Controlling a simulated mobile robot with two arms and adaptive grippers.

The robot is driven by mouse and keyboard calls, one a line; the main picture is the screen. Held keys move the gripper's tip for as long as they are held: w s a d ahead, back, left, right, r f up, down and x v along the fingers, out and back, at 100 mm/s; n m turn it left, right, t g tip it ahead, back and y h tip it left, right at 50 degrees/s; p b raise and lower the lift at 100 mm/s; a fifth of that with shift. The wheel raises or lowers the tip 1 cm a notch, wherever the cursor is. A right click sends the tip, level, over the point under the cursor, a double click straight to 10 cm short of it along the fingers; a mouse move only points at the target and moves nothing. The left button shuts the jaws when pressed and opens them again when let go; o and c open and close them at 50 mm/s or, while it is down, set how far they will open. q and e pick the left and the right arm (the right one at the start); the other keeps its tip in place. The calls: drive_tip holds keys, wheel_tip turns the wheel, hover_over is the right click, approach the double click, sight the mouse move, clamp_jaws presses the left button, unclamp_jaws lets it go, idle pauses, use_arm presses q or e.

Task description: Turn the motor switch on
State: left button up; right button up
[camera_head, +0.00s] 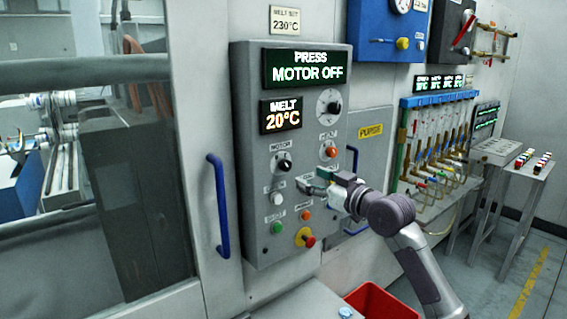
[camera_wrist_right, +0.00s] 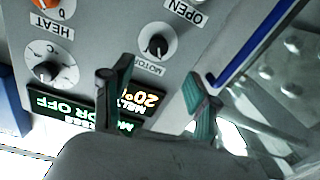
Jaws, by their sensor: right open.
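The motor switch (camera_head: 284,162) is a black round knob with a pale pointer mark on a white disc, under the label MOTOR on the grey control panel (camera_head: 245,200). It also shows upside down in the right wrist view (camera_wrist_right: 157,43). My right gripper (camera_head: 315,181) is at the panel front, right of and a little below the switch in the head view. In the wrist view its two green fingers (camera_wrist_right: 158,85) are apart, with nothing between them, and the switch appears just beyond the gap. The display (camera_head: 306,69) reads PRESS MOTOR OFF. My left gripper is not in view.
A heat knob (camera_head: 331,150), a green button (camera_head: 277,227), an orange button (camera_head: 306,215) and a red-and-yellow stop button (camera_head: 306,238) sit near the gripper. A blue handle (camera_head: 219,205) stands out left of the panel. A red bin (camera_head: 375,300) is below.

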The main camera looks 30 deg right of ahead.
sight(288, 167)
drive_tip(key=w+p, duration=0.1)
drive_tip(key=w, duration=0.2)
drive_tip(key=w+p, duration=0.1)
drive_tip(key=w, duration=0.2)
drive_tip(key=w+p, duration=0.1)
drive_tip(key=w, duration=0.2)
drive_tip(key=shift+w+a, duration=0.25)
drive_tip(key=shift+a, duration=0.05)
drive_tip(key=shift+w+f, duration=0.15)
drive_tip(key=shift+w, duration=0.25)
clamp_jaws()
